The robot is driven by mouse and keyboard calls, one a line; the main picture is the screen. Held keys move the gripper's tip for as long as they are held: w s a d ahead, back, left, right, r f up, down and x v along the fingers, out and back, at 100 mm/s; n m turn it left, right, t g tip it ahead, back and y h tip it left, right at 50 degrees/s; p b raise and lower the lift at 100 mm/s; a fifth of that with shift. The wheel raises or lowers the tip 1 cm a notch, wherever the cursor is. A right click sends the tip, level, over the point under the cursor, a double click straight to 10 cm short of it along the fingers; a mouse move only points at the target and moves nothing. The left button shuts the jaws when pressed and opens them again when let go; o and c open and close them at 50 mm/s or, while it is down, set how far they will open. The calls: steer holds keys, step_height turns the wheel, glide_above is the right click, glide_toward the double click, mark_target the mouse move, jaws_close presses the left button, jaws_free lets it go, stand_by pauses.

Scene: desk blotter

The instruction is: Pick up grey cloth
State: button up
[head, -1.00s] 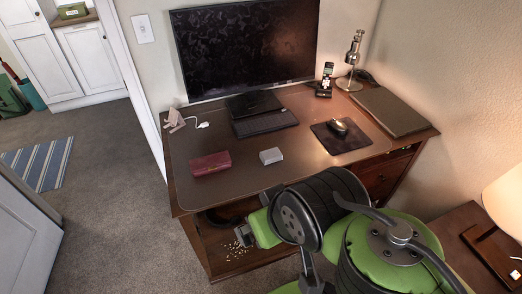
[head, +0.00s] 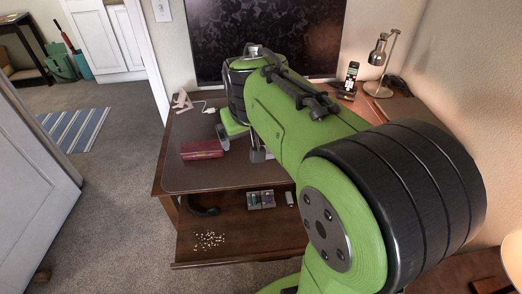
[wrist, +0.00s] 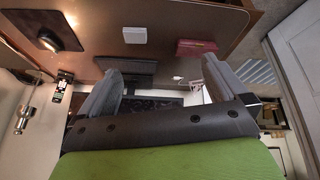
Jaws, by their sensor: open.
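The grey cloth looks like a small pale, squarish folded piece lying on the dark desk blotter (head: 190,176). It shows clearly in the wrist view (wrist: 134,35), near the top, between a red case and a mouse pad. In the head view my arm hides most or all of it. My gripper (head: 242,148) is above the blotter near the cloth, to the right of the red case. In the wrist view my gripper (wrist: 165,72) has its two grey fingers wide apart with nothing between them. The cloth appears beyond the fingertips, apart from them.
The red case (head: 202,149) lies left of my gripper. A monitor (head: 270,40) stands at the back, a metal lamp (head: 377,70) and phone (head: 350,78) at the back right. The mouse pad (wrist: 40,25) bears a mouse. Small items (head: 260,199) sit on a lower shelf.

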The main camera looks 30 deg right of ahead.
steer(key=w+d+f+b, duration=0.2)
steer(key=w+d+f, duration=0.3)
steer(key=w+f, duration=0.1)
steer(key=m+b, duration=0.2)
steer(key=m, duration=0.1)
glide_toward(267, 148)
steer(key=f+b, duration=0.2)
steer(key=shift+w+f+g+b, duration=0.3)
steer(key=shift+w+f+b, duration=0.05)
steer(key=shift+w, duration=0.05)
steer(key=b+x, duration=0.2)
steer(key=x, duration=0.4)
steer(key=shift+r, duration=0.15)
steer(key=shift+c, duration=0.5)
steer(key=c, duration=0.7)
steer(key=shift+o, duration=0.2)
step_height(267, 148, up, 10)
steer(key=p, duration=0.3)
steer(key=shift+p, duration=0.4)
